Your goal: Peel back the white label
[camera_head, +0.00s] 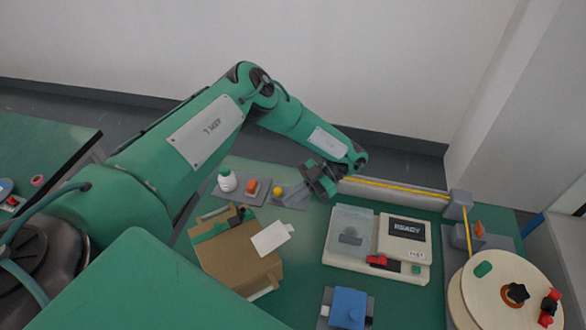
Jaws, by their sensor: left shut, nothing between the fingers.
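The white label (271,238) lies on top of a brown cardboard box (228,256). One corner of the label sticks out past the right edge of the box. My left arm reaches across from the left, and its gripper (322,192) is shut and empty. The gripper is above and to the right of the label in the picture, clearly apart from it. It is close to the left end of a yellow cable (400,189); the arm hides what lies behind it. My right gripper is not in view.
A white device with a "READY" screen (406,230) stands right of the box. Beyond it are a spool (490,290) and grey posts (459,203). A white bottle (227,181) and a yellow knob (277,191) stand behind the box. A blue block (347,309) is at the front.

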